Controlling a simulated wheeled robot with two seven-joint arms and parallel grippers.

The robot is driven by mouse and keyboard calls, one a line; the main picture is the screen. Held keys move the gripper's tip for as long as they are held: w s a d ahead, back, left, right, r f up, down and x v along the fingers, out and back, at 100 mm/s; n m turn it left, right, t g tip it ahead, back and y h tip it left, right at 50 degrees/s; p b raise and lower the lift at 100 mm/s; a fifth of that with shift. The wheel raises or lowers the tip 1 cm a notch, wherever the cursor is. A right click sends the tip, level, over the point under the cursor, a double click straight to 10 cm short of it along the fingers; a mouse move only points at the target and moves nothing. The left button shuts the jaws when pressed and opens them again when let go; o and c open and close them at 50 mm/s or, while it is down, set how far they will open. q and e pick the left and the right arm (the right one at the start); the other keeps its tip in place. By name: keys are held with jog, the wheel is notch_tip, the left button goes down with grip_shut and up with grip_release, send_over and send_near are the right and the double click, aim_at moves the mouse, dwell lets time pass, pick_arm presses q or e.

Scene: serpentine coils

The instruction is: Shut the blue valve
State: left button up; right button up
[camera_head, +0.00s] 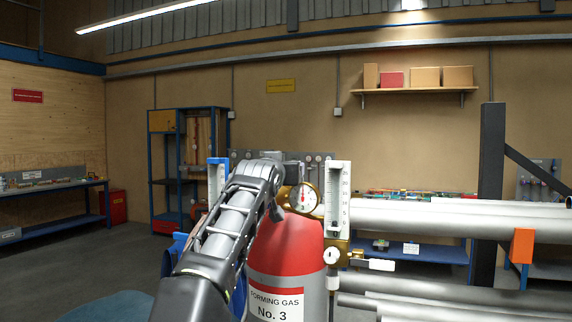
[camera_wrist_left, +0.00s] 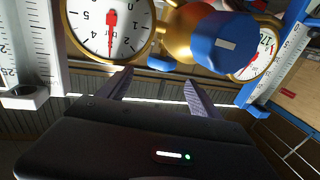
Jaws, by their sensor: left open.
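In the left wrist view, a blue valve knob (camera_wrist_left: 222,42) with a pale mark on its face sits on a brass regulator body (camera_wrist_left: 185,25). My left gripper (camera_wrist_left: 158,90) is open and empty, its fingers apart and pointing towards the regulator; the knob is up and to the right of them. In the head view my left gripper (camera_head: 276,196) is at the top of the red and grey cylinder (camera_head: 285,257), labelled "Forming gas No. 3", beside the gauge (camera_head: 303,198). My arm hides the blue knob there. My right gripper is not in view.
A white-scaled tube (camera_head: 338,195) stands right of the gauge, and a blue-framed one (camera_head: 217,170) left of it. Two dials (camera_wrist_left: 108,28) flank the knob in the wrist view. Thick grey pipes (camera_head: 450,220) run to the right. Open floor lies at left.

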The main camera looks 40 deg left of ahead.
pick_arm(q)
jog(key=p+x, duration=0.1)
jog(key=x, duration=0.1)
jog(key=p+x, duration=0.1)
jog(key=p, duration=0.1)
jog(key=p+x, duration=0.2)
jog(key=shift+w+a+r, duration=0.2)
jog(key=shift+w+r, duration=0.1)
jog(key=shift+w+a+f+p, duration=0.25)
jog(key=shift+w+a+p, duration=0.1)
jog(key=shift+w+p, duration=0.2)
jog(key=shift+c, duration=0.2)
jog(key=shift+f, duration=0.1)
jog(key=c, duration=1.3)
